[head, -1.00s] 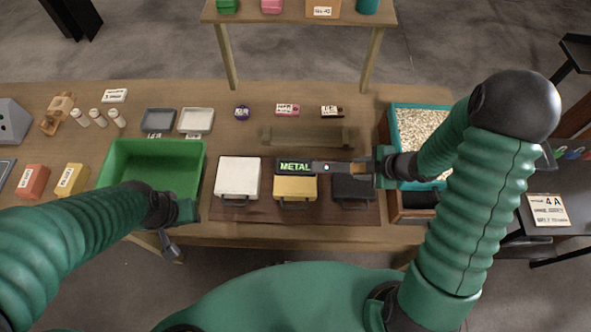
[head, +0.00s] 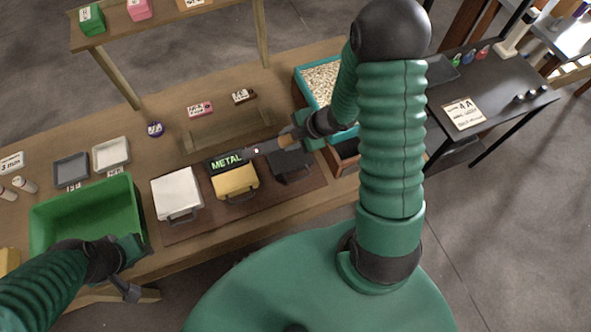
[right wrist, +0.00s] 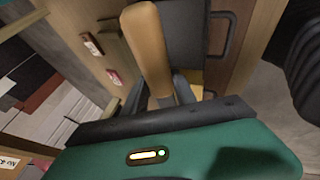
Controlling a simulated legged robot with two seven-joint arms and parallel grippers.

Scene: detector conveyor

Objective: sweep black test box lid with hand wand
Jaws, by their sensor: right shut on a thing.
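The hand wand (head: 258,151) has a dark head with a lit screen reading METAL and a tan handle. My right gripper (head: 299,135) is shut on the handle, which also shows between the fingers in the right wrist view (right wrist: 150,50). The wand's shaft passes along the far edge of the black test box (head: 292,168), and its screen end is over the far side of the yellow box (head: 235,184). I cannot tell whether it touches either lid. The black box also shows in the right wrist view (right wrist: 190,35). My left gripper (head: 128,270) is by the green bin; its jaws are unclear.
A white box (head: 177,192) stands left of the yellow one, on a brown mat (head: 200,225). The green bin (head: 85,215) is at the left. A wooden cradle (head: 228,131) lies behind the boxes. A teal-rimmed tray of grains (head: 322,80) is at the right.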

